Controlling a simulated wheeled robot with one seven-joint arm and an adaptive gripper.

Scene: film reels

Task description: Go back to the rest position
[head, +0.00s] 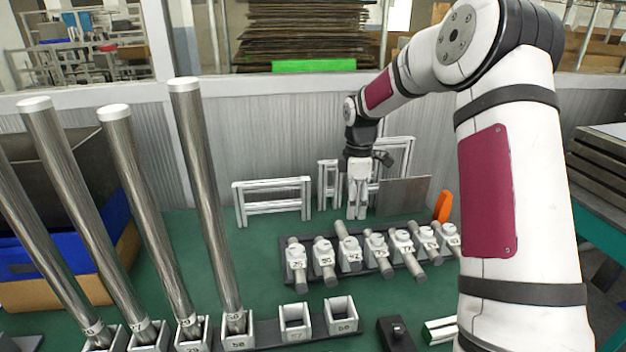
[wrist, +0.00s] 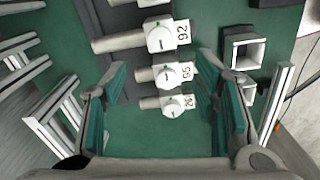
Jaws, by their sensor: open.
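My gripper (head: 357,205) hangs down at the back of the green table, behind the row of numbered white blocks with grey rods. In the wrist view my gripper (wrist: 165,110) has its two fingers wide apart, with nothing held between them. In the head view the row of blocks (head: 376,245) sits on a dark rail, apart from my gripper.
Tall steel tubes (head: 205,190) stand in numbered square holders at the left. Empty square holders (head: 295,320) stand at the front. White frames (head: 272,203) and a grey plate (head: 404,195) stand near the back wall. An orange item (head: 443,207) is right of the plate.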

